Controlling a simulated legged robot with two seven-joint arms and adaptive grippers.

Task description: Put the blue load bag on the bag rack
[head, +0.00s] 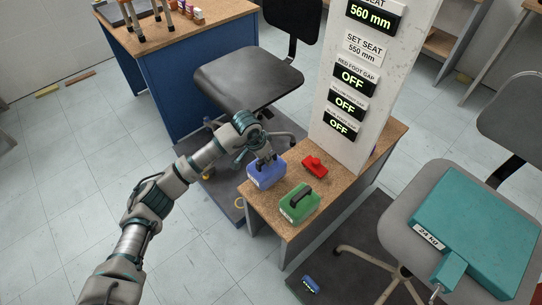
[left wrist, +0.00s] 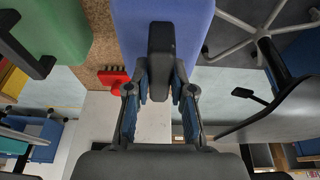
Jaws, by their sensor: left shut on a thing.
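The blue load bag (head: 266,176) is at the left end of a low wood-topped bench (head: 287,231). My left gripper (head: 265,159) points down at it and is shut on its black handle. In the left wrist view the handle (left wrist: 160,55) sits between the fingers, with the blue bag body (left wrist: 195,30) beyond. I cannot tell whether the bag rests on the bench top or hangs just above it. No part is clearly marked as the bag rack. My right gripper is not in view.
A green bag (head: 300,203) and a red object (head: 314,166) are on the bench. A white panel (head: 355,125) with OFF displays rises behind. A dark chair (head: 248,78) stands behind; a grey chair (head: 398,232) at right bears a teal 24 kg slab (head: 480,240).

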